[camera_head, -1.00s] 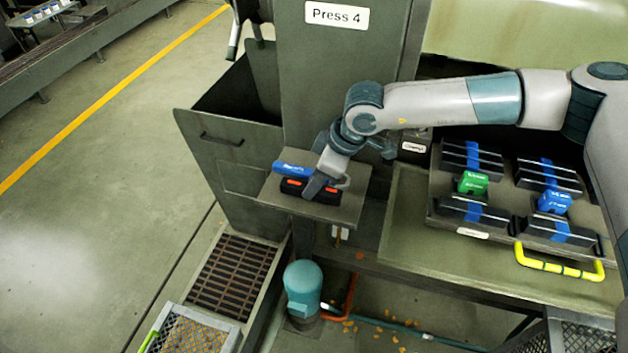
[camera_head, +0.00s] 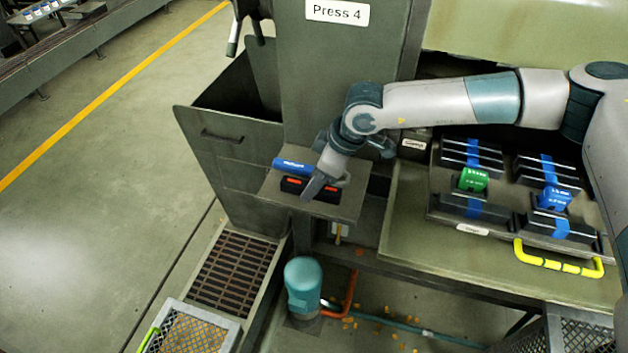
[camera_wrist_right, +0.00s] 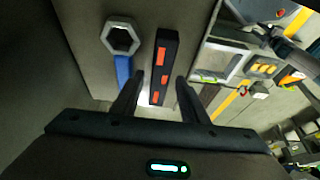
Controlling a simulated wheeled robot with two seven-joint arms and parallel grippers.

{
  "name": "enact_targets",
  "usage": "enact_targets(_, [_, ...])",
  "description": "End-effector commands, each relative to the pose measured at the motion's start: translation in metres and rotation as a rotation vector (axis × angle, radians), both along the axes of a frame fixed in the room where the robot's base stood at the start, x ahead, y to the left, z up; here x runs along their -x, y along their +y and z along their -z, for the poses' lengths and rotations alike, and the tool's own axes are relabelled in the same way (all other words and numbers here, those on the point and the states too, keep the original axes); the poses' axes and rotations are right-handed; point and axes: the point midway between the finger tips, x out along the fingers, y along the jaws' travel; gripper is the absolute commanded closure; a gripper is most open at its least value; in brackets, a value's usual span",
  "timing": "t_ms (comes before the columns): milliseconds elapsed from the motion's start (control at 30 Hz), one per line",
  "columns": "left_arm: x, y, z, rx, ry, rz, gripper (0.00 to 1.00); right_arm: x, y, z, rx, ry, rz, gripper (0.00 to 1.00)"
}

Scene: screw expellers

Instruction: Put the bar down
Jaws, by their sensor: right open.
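The bar (camera_head: 294,184) is black with orange marks and lies on the small grey shelf (camera_head: 338,209) below the Press 4 sign. In the right wrist view the bar (camera_wrist_right: 163,62) lies ahead of my right gripper (camera_wrist_right: 158,88), with its near end between the spread fingers. My right gripper (camera_head: 318,188) is open over the shelf at the bar and hides part of it in the head view. A wrench with a blue handle (camera_wrist_right: 122,68) lies beside the bar; its handle also shows in the head view (camera_head: 295,166). My left gripper is not in view.
An open grey bin (camera_head: 228,150) stands left of the shelf. A tray (camera_head: 474,230) at right holds black blocks with blue bands, a green block (camera_head: 473,180) and a blue block (camera_head: 553,199). A teal motor (camera_head: 303,285) stands on the floor below.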

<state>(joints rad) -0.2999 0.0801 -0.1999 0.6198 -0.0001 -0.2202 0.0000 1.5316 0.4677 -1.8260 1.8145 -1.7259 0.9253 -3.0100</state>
Motion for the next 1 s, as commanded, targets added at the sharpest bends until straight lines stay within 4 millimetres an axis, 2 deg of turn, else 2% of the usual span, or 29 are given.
enact_targets(100, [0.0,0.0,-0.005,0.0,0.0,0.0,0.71,0.0,0.0,-0.003,0.0,0.0,0.0,0.6])
enact_targets(267, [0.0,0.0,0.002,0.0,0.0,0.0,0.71,0.0,-0.005,-0.012,0.001,-0.002,0.0,0.6])
enact_targets(467, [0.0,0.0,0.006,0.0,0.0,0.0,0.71,0.003,-0.012,-0.033,0.0,-0.004,0.002,0.6])
enact_targets(500, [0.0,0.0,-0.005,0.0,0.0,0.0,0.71,0.004,-0.014,-0.045,0.001,-0.004,0.0,0.6])
enact_targets(667, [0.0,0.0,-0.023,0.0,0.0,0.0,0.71,0.007,-0.023,-0.067,0.001,-0.004,0.001,0.6])
enact_targets(1000, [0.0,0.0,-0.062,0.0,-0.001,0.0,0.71,0.012,-0.034,-0.095,0.0,0.0,-0.001,0.6])
